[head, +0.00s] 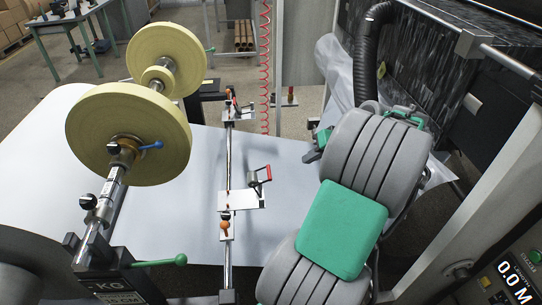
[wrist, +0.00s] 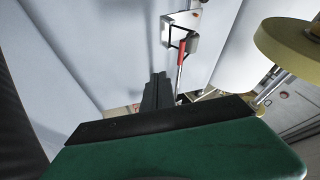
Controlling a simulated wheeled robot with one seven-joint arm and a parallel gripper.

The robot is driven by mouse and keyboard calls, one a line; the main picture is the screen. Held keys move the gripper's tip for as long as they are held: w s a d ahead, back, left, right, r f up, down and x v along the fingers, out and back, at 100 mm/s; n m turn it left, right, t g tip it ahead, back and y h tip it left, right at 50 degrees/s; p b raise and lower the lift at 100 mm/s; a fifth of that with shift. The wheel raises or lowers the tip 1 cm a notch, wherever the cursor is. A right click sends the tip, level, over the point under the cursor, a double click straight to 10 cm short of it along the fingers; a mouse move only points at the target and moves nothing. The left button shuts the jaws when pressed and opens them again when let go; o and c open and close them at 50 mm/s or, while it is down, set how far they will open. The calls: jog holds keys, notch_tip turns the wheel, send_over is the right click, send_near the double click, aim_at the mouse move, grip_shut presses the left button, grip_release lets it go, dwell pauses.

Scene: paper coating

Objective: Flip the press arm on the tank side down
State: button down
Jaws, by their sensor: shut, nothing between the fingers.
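A press arm with a red handle (head: 267,173) stands raised on a white plate (head: 240,200) fixed to the metal rail, in the middle of the head view. A second red-handled press arm (head: 234,97) is on the rail farther back. I cannot tell which is on the tank side. In the wrist view one press arm's red handle (wrist: 181,55) shows beside a light plate, just beyond my gripper (wrist: 157,88). My gripper's dark fingers are together and empty. They look apart from the handle. In the head view my arm hides most of the gripper.
Yellow paper rolls (head: 128,132) stand left of the rail, with a blue lever and a green-knobbed lever (head: 160,262). Pale paper (head: 190,235) spreads underneath. A black hose (head: 368,60) and a dark machine are on the right. A red coiled cord hangs behind.

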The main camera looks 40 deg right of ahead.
jog(key=shift+s, duration=0.1)
jog(key=w+a+f+b, duration=0.1)
jog(key=w+a+f, duration=0.4)
jog(key=w+f, duration=0.2)
jog(key=shift+w+f, duration=0.4)
jog(key=shift+w, duration=0.15)
dwell(0.3)
